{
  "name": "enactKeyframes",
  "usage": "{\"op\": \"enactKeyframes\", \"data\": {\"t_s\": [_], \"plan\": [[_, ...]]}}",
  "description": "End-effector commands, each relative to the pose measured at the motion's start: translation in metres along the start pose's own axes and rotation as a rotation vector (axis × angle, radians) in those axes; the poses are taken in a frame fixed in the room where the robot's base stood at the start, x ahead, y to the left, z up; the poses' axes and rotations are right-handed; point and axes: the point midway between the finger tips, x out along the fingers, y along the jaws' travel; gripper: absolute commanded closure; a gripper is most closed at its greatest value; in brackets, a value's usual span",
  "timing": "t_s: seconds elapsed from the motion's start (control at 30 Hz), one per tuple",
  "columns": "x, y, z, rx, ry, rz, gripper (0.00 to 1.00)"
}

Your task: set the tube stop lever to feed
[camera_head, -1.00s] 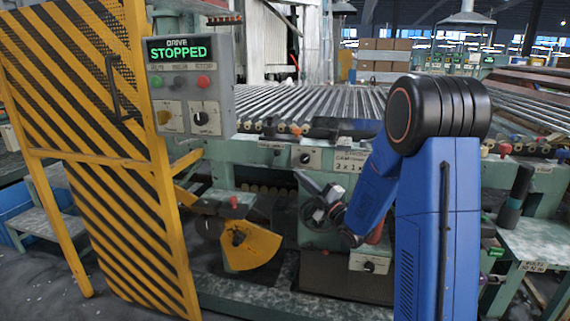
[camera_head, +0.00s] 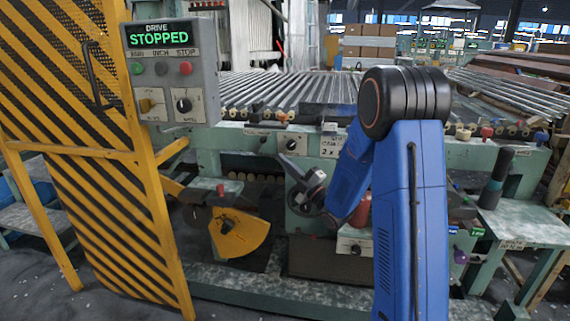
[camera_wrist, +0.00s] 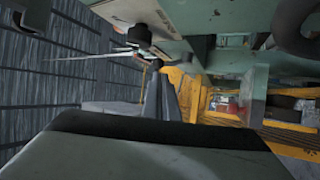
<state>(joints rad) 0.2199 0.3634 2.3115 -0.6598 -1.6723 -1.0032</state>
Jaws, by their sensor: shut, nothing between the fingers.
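My gripper (camera_head: 284,158) reaches in at the front of the green machine, just below a small panel with a dark round knob (camera_head: 291,145). In the wrist view its fingers (camera_wrist: 156,72) are together and hold nothing. Just beyond the fingertips in that view is a dark block (camera_wrist: 139,33) with a thin rod (camera_wrist: 92,57) running left from it. No label marks the tube stop lever, and I cannot tell which part it is or where it is set. I cannot tell whether the fingers touch anything.
A control box (camera_head: 175,75) reads "DRIVE STOPPED". A yellow striped guard (camera_head: 85,170) stands at the left. Glass tubes (camera_head: 285,90) lie on top. A side table (camera_head: 515,220) stands right.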

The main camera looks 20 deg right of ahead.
Motion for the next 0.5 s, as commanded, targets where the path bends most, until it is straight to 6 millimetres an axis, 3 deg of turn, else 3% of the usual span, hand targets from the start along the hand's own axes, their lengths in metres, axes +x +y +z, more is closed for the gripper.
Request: {"op": "enactKeyframes", "data": {"t_s": [0.3, 0.5], "plan": [[0.051, 0.000, 0.000, -0.001, 0.001, 0.001, 1.00], [0.068, 0.000, 0.000, 0.000, 0.001, -0.001, 1.00]]}}
